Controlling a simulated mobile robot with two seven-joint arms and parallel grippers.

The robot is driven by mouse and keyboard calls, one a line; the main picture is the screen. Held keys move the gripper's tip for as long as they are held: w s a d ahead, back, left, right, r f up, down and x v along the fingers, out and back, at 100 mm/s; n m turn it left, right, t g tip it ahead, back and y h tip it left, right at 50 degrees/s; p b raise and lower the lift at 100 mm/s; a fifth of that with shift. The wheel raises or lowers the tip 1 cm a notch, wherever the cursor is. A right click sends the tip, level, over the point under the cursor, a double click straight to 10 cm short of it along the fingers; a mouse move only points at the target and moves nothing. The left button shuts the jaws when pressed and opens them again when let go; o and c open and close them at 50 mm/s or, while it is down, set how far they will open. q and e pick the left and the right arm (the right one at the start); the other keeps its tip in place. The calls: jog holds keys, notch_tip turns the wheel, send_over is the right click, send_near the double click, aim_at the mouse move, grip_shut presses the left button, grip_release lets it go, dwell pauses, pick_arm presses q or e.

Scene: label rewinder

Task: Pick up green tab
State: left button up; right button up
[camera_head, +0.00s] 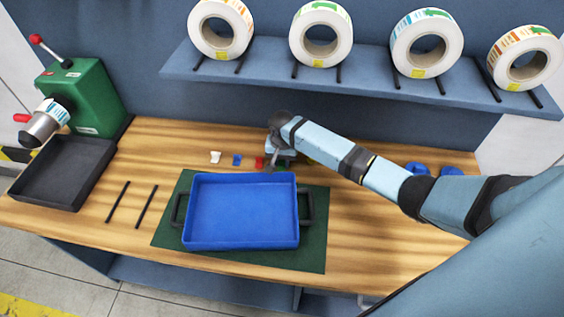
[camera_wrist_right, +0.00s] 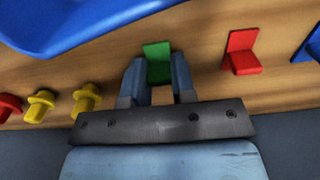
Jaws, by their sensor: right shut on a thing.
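The green tab (camera_wrist_right: 157,62) shows in the right wrist view between the two fingers of my right gripper (camera_wrist_right: 157,75). The gripper is shut on it, with a finger on each side. The tab stands against the wooden tabletop in that view; whether it is clear of the wood I cannot tell. In the head view my right gripper (camera_head: 275,158) is just behind the blue tray, and the hand and arm mostly hide the green tab there. My left gripper is not in view.
A red tab (camera_wrist_right: 241,52) stands beside the green one. A blue tab (camera_head: 237,160) and a white tab (camera_head: 215,157) lie farther left. Several red and yellow knobs (camera_wrist_right: 42,104) are on the other side. The blue tray (camera_head: 240,243) is on a green mat (camera_head: 312,255), close by.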

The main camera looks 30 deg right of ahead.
aim_at(281, 168)
jog(key=shift+s+a+r, duration=0.1)
jog(key=shift+r, duration=0.15)
jog(key=r, duration=0.4)
jog(key=r+b, duration=0.1)
jog(key=r, duration=0.1)
jog(key=shift+s+a+r, duration=0.2)
jog(key=shift+s+a, duration=0.1)
jog(key=shift+s, duration=0.1)
jog(key=s+a, duration=0.3)
jog(key=s, duration=0.2)
jog(key=s+a, duration=0.4)
jog(key=s, duration=0.1)
jog(key=s+a+b, duration=0.1)
jog(key=s+a, duration=0.3)
jog(key=s, duration=0.1)
jog(key=shift+a, duration=0.15)
